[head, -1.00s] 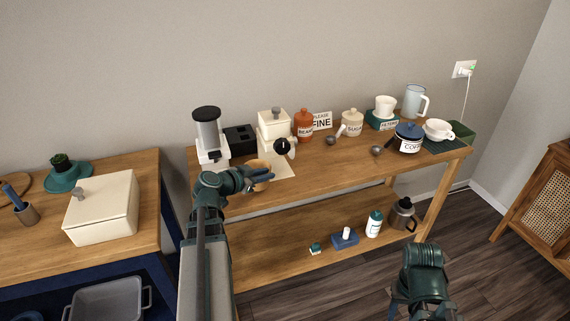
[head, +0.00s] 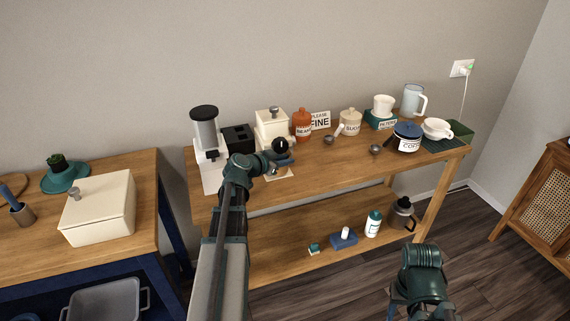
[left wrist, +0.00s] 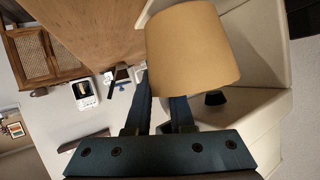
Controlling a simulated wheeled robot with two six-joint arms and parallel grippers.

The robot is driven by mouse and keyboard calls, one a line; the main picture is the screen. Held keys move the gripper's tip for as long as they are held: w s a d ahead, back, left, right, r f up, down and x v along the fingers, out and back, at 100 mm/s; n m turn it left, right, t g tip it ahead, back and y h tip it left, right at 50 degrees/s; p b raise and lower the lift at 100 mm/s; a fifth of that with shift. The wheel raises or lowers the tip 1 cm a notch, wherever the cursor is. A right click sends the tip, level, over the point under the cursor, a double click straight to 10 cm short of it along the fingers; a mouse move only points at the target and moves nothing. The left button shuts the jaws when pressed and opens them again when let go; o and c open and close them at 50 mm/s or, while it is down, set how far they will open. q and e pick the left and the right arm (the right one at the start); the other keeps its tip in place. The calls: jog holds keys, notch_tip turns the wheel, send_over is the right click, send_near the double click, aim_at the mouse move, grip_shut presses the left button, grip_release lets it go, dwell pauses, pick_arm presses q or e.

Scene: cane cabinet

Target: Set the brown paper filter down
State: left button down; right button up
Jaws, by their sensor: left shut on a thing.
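My left gripper (head: 284,165) is shut on the brown paper filter (left wrist: 190,48), a tan cup-like shape held at the fingertips in the left wrist view. In the head view the filter is mostly hidden by my gripper and wrist. The gripper is over the front of the wooden table (head: 330,176), just in front of the cream coffee machine (head: 271,124). In the left wrist view a cream body (left wrist: 262,45) stands close behind the filter; I cannot tell if they touch. Part of my right arm shows at the lower right, but its fingertips do not show.
A white grinder (head: 206,135) and a black toaster-like box (head: 238,138) stand to the left. The table's front right part is clear.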

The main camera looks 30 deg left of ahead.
pick_arm(q)
jog(key=shift+s+f, duration=0.1)
jog(key=shift+f, duration=0.2)
pick_arm(e)
jog(key=shift+f, duration=0.3)
pick_arm(q)
jog(key=c, duration=0.8)
grip_release()
jog(key=shift+f, duration=0.1)
jog(key=shift+o, duration=0.2)
pick_arm(e)
jog(key=shift+f, duration=0.1)
pick_arm(q)
jog(key=shift+s+r, duration=0.1)
jog(key=shift+r, duration=0.1)
jog(key=p+v, duration=0.5)
jog(key=v, duration=0.6)
jog(key=shift+s, duration=0.4)
pick_arm(e)
jog(key=shift+r, duration=2.4)
